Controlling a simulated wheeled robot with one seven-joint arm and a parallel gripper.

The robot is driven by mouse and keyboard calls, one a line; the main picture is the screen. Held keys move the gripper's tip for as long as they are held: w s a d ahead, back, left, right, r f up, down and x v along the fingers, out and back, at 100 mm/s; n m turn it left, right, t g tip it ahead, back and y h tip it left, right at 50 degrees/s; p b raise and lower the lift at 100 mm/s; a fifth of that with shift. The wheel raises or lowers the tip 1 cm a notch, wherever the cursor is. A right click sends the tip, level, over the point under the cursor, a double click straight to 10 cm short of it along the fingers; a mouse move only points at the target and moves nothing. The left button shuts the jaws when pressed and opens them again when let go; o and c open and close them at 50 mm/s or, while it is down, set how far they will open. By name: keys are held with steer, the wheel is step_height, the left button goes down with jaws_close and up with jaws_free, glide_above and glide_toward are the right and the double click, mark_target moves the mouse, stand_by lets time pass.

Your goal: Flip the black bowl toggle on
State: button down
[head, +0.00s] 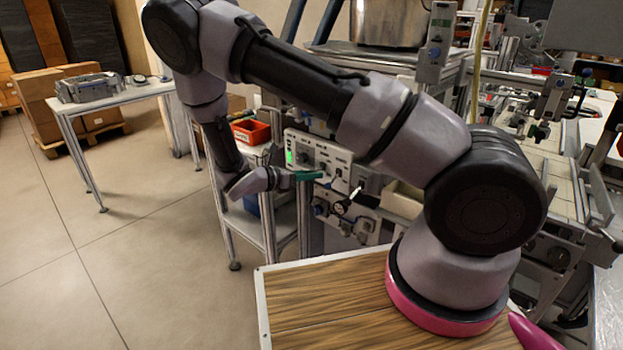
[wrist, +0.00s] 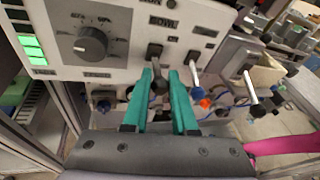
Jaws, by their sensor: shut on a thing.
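The black bowl toggle (wrist: 156,65) sits under a "BOWL" label on a pale control panel (wrist: 120,18) in the wrist view. Its lever slants down and out from the panel. My gripper (wrist: 161,78) has teal fingers, one on each side of the lever, and is shut on it. In the head view my gripper (head: 318,175) reaches the front of the panel (head: 320,150) from the left. The toggle cannot be made out there.
A pale-levered toggle (wrist: 193,64) stands just right of my fingers, and another switch (wrist: 256,104) lies farther right. A large dial (wrist: 91,43) and green lights (wrist: 32,46) are to the left. A red bin (head: 251,131) sits left of the panel.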

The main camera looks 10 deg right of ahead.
steer(key=shift+w+d+r+n+g+y, duration=0.1)
steer(key=shift+r+n+g+y, duration=0.1)
steer(key=shift+r+g+y, duration=0.7)
steer(key=shift+w+d+r+n+g+y, duration=0.15)
steer(key=shift+r+y, duration=0.35)
steer(key=shift+y, duration=0.8)
steer(key=shift+s+a, duration=0.1)
steer(key=c, duration=0.7)
jaws_free()
steer(key=v, duration=1.1)
steer(key=shift+r, duration=0.1)
